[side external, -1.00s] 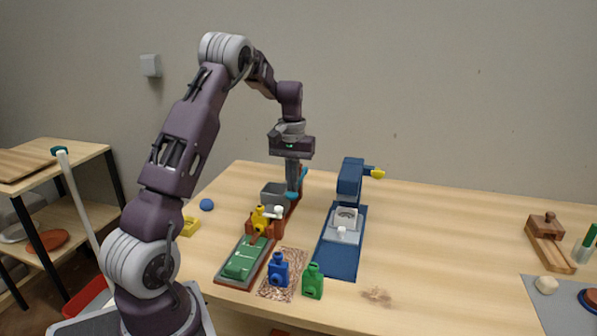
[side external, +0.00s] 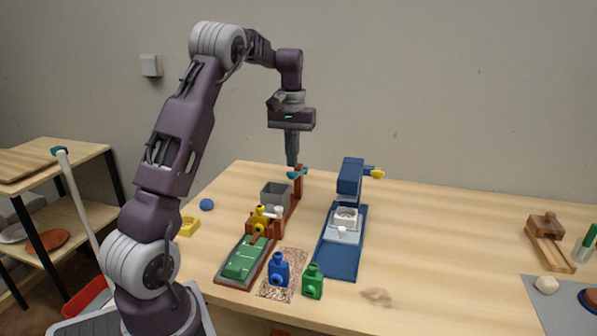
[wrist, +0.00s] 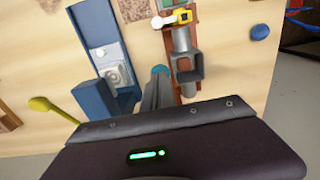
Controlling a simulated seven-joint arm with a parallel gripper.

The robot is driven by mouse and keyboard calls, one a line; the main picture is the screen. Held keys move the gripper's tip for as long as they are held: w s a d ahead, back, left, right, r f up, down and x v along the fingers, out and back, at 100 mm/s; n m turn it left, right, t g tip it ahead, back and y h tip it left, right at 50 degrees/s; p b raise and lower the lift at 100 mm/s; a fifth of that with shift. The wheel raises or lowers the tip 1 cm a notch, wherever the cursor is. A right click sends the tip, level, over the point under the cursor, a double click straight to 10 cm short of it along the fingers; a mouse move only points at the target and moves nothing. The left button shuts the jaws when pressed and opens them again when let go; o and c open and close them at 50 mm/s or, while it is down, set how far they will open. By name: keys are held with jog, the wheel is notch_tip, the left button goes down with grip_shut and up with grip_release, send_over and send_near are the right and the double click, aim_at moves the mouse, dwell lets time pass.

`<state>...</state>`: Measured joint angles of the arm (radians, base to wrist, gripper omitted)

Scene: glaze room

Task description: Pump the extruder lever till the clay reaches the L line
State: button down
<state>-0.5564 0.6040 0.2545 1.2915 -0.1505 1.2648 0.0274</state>
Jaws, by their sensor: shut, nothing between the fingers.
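The extruder is a reddish-brown bench unit with an upright post, a grey open hopper (side external: 275,196) and a lever with a teal grip (side external: 297,173). The hopper also shows in the wrist view (wrist: 188,66). A yellow fitting (side external: 260,217) sits at its front, before a green bed (side external: 245,260) with pale marks. The clay and the L line are too small to make out. My gripper (side external: 292,164) points down, shut and empty, just above the teal grip. In the wrist view the fingertips (wrist: 158,80) overlap the grip (wrist: 159,69), so contact is unclear.
A blue machine (side external: 340,258) with a yellow handle (side external: 377,173) stands close to the right. A blue bottle-shaped piece (side external: 279,270) and a green one (side external: 313,282) stand in front. A yellow block (side external: 188,227) and blue lump (side external: 207,204) lie left. The table's right middle is clear.

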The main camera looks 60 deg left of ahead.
aim_at(292, 172)
jog(key=shift+f, duration=3.05)
jog(key=shift+f, duration=1.8)
jog(key=shift+r, duration=4.85)
jog(key=shift+f, duration=0.1)
